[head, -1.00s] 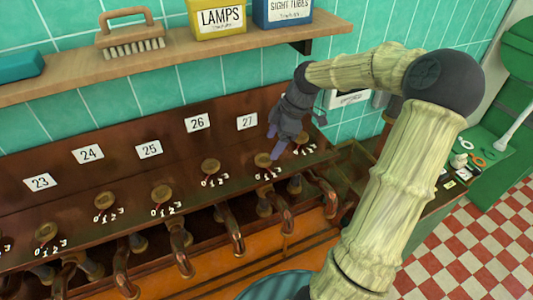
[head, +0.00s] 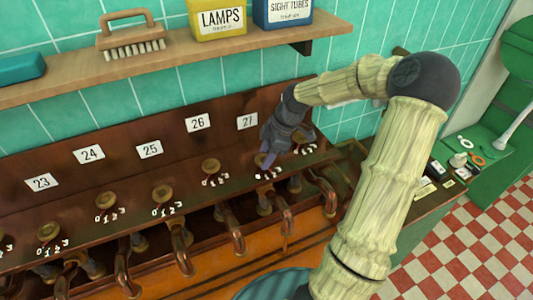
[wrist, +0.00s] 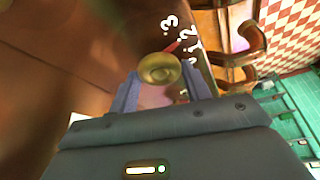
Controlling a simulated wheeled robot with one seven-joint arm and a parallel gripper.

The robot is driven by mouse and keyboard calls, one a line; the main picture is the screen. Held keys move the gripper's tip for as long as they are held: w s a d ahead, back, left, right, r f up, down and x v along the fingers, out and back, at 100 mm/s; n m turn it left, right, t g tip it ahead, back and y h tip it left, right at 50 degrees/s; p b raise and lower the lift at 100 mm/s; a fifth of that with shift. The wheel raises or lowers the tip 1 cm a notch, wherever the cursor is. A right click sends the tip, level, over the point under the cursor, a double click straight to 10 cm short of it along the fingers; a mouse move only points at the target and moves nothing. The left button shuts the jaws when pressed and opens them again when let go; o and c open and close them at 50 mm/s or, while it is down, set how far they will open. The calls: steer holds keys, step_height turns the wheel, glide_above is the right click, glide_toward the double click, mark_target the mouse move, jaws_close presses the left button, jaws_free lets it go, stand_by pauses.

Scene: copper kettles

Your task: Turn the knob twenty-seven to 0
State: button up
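Knob 27 is a round brass knob (wrist: 160,70) on the brown panel, under the white label 27 (head: 247,121). In the wrist view its red pointer shows at its upper right, toward the white numeral 2 (wrist: 180,43). My gripper (head: 267,162) is down at this knob and hides most of it in the head view. In the wrist view my gripper's two fingers (wrist: 161,85) are apart, one on each side of the knob. I cannot tell whether they touch it.
Neighbouring knobs include the one under label 26 (head: 210,166) to the left and one (head: 300,138) to the right. Copper pipes (head: 235,230) stand out below the panel. A wooden shelf (head: 180,72) with a brush (head: 132,38) and tins runs above.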

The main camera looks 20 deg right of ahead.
steer(key=shift+m, duration=0.4)
steer(key=m+t, duration=0.1)
steer(key=m, duration=0.1)
steer(key=m+t+h, duration=0.1)
steer(key=m, duration=0.2)
steer(key=shift+s+a, duration=0.1)
steer(key=shift+s, duration=0.1)
steer(key=m+h+b, duration=0.1)
steer(key=m, duration=0.1)
steer(key=m+t, duration=0.1)
steer(key=m, duration=0.1)
steer(key=shift+a+h+b, duration=0.15)
steer(key=shift+h+b, duration=0.2)
steer(key=shift+h, duration=0.05)
steer(key=shift+m+h+b, duration=0.3)
steer(key=shift+m+b, duration=0.15)
steer(key=shift+m, duration=0.65)
steer(key=o, duration=1)
steer(key=shift+r, duration=0.1)
